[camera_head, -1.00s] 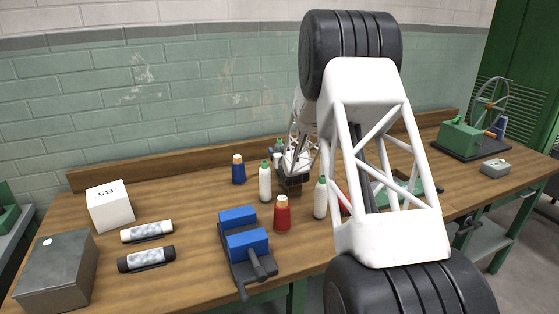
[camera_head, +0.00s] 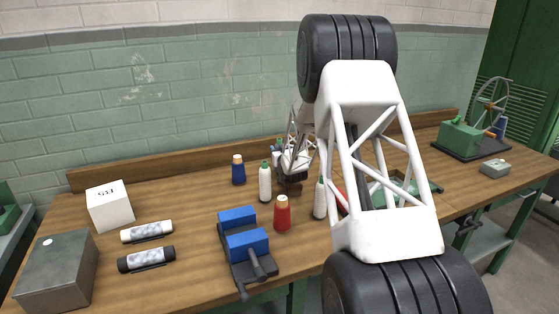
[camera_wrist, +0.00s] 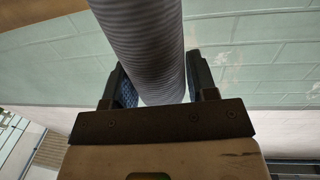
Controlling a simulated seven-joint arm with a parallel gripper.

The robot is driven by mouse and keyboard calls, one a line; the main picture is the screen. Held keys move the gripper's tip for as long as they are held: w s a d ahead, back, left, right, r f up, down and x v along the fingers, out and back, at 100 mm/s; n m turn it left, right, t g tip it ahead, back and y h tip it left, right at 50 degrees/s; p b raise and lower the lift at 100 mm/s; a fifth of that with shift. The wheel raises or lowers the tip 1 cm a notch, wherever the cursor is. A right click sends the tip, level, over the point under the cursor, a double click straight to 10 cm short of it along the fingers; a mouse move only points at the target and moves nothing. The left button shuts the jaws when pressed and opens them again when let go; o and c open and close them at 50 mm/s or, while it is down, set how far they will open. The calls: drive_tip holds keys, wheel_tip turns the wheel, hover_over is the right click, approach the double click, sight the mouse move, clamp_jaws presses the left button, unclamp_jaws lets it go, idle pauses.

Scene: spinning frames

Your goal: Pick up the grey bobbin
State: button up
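A large grey ribbed cylinder, which I take to be the grey bobbin (camera_wrist: 145,45), fills the upper middle of the wrist view. A blue pad shows on the left finger. The fingers are close to the bobbin's sides, but I cannot tell whether they press on it. In the head view, my gripper (camera_head: 292,165) is low at the back of the workbench, and the bobbin cannot be made out clearly there.
On the workbench (camera_head: 190,210) stand a blue bobbin (camera_head: 238,170), a white bobbin (camera_head: 265,183), a red bobbin (camera_head: 282,214) and another white one (camera_head: 320,198) close to my arm. A blue vise (camera_head: 246,245) is in front. A white box (camera_head: 109,207) and grey box (camera_head: 57,272) stand left.

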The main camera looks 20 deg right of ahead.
drive_tip(key=c, duration=0.5)
drive_tip(key=shift+c, duration=0.2)
drive_tip(key=shift+r, duration=0.1)
drive_tip(key=shift+r, duration=4.9)
